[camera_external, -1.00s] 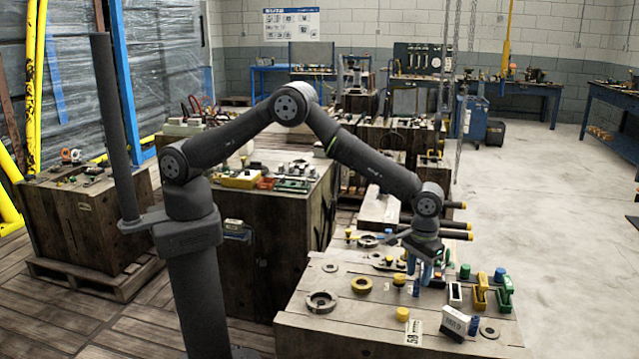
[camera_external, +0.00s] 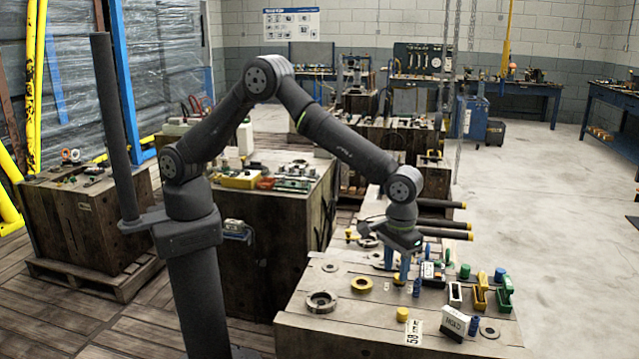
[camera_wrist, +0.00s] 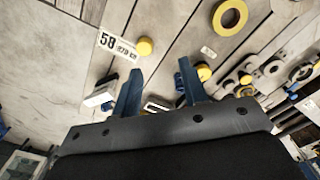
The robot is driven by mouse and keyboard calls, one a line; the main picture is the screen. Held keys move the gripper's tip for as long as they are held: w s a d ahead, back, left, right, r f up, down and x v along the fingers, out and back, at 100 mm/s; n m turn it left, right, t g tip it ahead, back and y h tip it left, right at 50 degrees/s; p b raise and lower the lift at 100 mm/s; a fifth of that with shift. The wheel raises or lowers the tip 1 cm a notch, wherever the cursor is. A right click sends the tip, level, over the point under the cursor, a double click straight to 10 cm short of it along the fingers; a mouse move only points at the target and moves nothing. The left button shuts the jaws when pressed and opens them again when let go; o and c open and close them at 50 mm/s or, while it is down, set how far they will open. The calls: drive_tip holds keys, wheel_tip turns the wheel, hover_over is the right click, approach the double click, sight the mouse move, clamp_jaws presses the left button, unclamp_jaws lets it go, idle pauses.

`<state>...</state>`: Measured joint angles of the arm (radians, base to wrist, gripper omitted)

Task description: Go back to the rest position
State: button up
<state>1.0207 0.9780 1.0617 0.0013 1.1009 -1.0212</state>
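My gripper (camera_external: 402,272) hangs over the wooden mould block (camera_external: 345,338) at the front right. Its two blue fingers point down in the external view. In the wrist view my gripper (camera_wrist: 160,72) has its fingers apart, with nothing visible between them. The fingertips appear above the block's top, near several small yellow, blue and dark parts.
Beside the gripper lie a yellow ring (camera_external: 361,284), a metal ring (camera_external: 321,301), a yellow knob (camera_external: 402,314) and a white block (camera_external: 459,322). Yellow and green clamps (camera_external: 504,294) stand to the right. Dark rods (camera_external: 440,224) lie behind. The floor (camera_external: 570,230) at right is clear.

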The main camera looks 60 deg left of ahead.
drive_tip(key=w+a+r+n, duration=0.1)
drive_tip(key=w+a+n, duration=0.4)
drive_tip(key=w+a, duration=1.8)
drive_tip(key=w+a+n, duration=0.1)
drive_tip(key=w+a, duration=0.3)
drive_tip(key=a, duration=0.6)
drive_tip(key=w+a+n, duration=0.2)
drive_tip(key=w+a, duration=0.2)
drive_tip(key=a, duration=0.6)
drive_tip(key=w+a+n, duration=0.1)
drive_tip(key=w+a, duration=0.3)
drive_tip(key=a, duration=0.6)
drive_tip(key=shift+w+r+n, duration=0.35)
drive_tip(key=shift+w+n, duration=0.05)
